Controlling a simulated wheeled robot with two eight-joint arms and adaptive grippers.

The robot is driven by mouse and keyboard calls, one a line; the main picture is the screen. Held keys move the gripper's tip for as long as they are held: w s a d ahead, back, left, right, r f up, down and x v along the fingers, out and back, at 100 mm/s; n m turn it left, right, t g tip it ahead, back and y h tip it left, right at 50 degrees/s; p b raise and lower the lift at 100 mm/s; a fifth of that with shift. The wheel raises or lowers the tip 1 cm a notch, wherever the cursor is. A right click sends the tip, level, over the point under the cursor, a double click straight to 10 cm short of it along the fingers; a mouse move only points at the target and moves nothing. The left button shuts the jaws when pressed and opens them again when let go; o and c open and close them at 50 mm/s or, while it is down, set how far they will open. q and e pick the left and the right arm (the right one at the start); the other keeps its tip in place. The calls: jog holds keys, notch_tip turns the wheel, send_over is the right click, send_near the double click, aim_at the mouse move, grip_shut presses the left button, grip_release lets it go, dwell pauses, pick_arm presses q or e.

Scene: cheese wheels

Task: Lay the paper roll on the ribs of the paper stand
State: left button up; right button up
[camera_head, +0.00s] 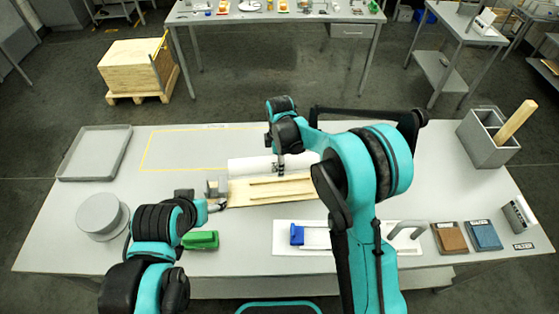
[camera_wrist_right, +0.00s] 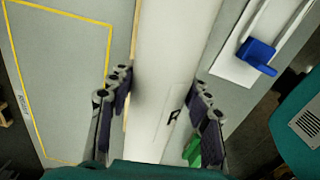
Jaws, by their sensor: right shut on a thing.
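The white paper roll (camera_head: 250,166) lies crosswise at the middle of the table in the head view, by the back edge of the wooden paper stand (camera_head: 238,199). The stand's long ribs (camera_head: 280,192) show in front of the roll. My right gripper (camera_head: 281,166) is shut on the roll from above. In the right wrist view, the roll (camera_wrist_right: 178,60) runs between the two fingers of the gripper (camera_wrist_right: 160,105) and hides most of the stand. I cannot tell whether the roll touches the ribs. My left gripper (camera_head: 215,192) is low at the stand's left end; its fingers are unclear.
A green block (camera_head: 200,240) and a white board with a blue block (camera_head: 297,235) lie in front. A grey tray (camera_head: 66,160) and a round grey piece (camera_head: 101,215) are left; a grey bin (camera_head: 483,145) is right. The yellow-outlined area (camera_head: 185,148) looks empty.

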jog(key=b, duration=0.2)
send_over(280, 189)
notch_tip(280, 189, down, 4)
jog(key=f+b, duration=0.5)
jog(key=f, duration=0.2)
jog(key=shift+w+f, duration=0.1)
jog(key=shift+w, duration=0.1)
jog(key=shift+f+b, duration=0.4)
jog(key=shift+b, duration=0.1)
jog(key=shift+s+f+b, duration=0.25)
jog(key=shift+f+b, duration=0.05)
jog(key=shift+b, duration=0.05)
